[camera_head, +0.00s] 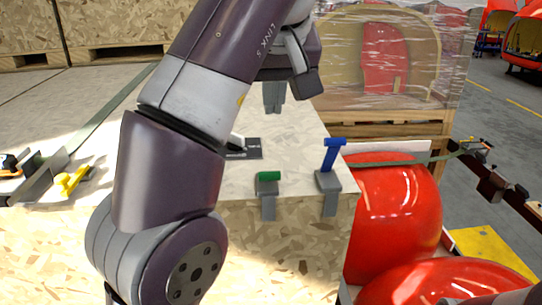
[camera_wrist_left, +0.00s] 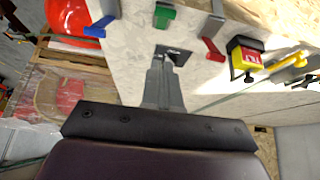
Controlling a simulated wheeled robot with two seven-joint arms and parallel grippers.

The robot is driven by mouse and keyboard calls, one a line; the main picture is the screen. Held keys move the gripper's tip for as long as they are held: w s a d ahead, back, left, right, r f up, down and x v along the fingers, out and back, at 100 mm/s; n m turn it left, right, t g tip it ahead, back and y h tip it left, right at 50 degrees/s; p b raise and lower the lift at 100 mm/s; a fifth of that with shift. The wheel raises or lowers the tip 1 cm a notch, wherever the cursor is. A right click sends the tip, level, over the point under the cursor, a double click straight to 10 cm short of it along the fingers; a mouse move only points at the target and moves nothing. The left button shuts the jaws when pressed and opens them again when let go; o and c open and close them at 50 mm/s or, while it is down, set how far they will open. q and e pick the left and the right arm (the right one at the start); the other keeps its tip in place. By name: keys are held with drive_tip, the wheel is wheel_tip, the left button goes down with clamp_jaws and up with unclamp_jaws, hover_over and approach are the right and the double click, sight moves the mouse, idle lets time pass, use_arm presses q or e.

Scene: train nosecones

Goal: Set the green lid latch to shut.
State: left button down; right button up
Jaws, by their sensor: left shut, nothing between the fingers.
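The green lid latch (camera_head: 268,177) sits on a grey bracket at the near edge of the pale crate lid (camera_head: 300,135). Its green handle looks low and short in the head view, while the blue latch (camera_head: 334,150) to its right stands up. In the left wrist view the green latch (camera_wrist_left: 164,16) is at the top, between the blue latch (camera_wrist_left: 100,27) and a red latch (camera_wrist_left: 213,50). My left gripper (camera_head: 273,106) is shut and empty above the lid, beyond the green latch and apart from it. Its closed fingers (camera_wrist_left: 160,66) also show in the wrist view. My right gripper is out of view.
A black label (camera_head: 254,149) lies on the lid. My left arm hides the lid's left part. Red nosecones (camera_head: 395,215) stand right of the crate. A wrapped crate (camera_head: 420,65) is behind. A yellow-and-black device (camera_wrist_left: 245,57) is beyond the red latch.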

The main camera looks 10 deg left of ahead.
use_arm(q)
hover_over(270, 177)
drive_tip(key=f, duration=0.7)
drive_tip(key=shift+w+a+f, duration=0.1)
drive_tip(key=shift+a+f, duration=0.1)
drive_tip(key=shift+f, duration=0.1)
drive_tip(key=f, duration=0.3)
drive_tip(key=shift+w+d+f, duration=0.1)
drive_tip(key=shift+d+f, duration=0.1)
drive_tip(key=shift+f, duration=0.15)
drive_tip(key=shift+s+f, duration=0.2)
drive_tip(key=shift+f, duration=0.5)
